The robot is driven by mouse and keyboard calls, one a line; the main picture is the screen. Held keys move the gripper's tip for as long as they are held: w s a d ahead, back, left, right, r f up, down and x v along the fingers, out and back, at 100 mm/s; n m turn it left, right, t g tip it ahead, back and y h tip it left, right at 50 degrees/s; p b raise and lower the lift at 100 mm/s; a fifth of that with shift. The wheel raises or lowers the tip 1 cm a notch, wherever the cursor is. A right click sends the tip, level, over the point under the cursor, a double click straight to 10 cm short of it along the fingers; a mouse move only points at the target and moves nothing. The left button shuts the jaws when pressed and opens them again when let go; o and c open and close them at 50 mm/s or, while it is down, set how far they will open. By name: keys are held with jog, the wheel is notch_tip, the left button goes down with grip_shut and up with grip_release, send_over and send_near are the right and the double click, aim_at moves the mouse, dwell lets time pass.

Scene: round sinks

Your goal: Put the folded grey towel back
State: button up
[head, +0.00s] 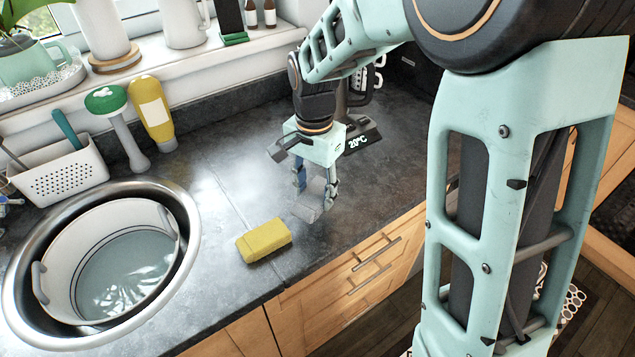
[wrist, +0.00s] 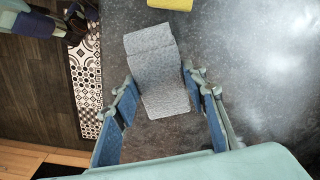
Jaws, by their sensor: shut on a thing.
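The folded grey towel (head: 309,205) is a small grey block over the dark countertop, to the right of the yellow sponge. In the wrist view the towel (wrist: 157,75) lies lengthwise between the two fingers. My gripper (head: 315,194) points down and is shut on the towel, with a finger at either side; the fingers also show in the wrist view (wrist: 160,88). I cannot tell whether the towel touches the counter or hangs just above it.
A yellow sponge (head: 264,240) lies close by on the counter (head: 235,155). A round sink (head: 192,225) with a white water-filled basin (head: 62,245) is at left. A green-topped brush (head: 122,125), yellow bottle (head: 153,112) and white caddy (head: 62,178) stand behind. Wooden drawers (head: 345,285) are below the front edge.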

aim_at(318, 199)
jog(key=shift+w+d+f, duration=0.2)
jog(key=shift+w+f, duration=0.15)
jog(key=shift+f, duration=0.1)
jog(key=f+b, duration=0.2)
jog(key=f, duration=0.1)
jog(key=shift+w+d, duration=0.15)
jog(key=shift+w, duration=0.15)
jog(key=shift+f+b, duration=0.35)
jog(key=shift+b, duration=0.05)
jog(key=shift+f, duration=0.2)
jog(key=o, duration=1.2)
notch_tip(318, 199, up, 12)
jog(key=shift+r+p, duration=0.25)
jog(key=shift+p, duration=0.05)
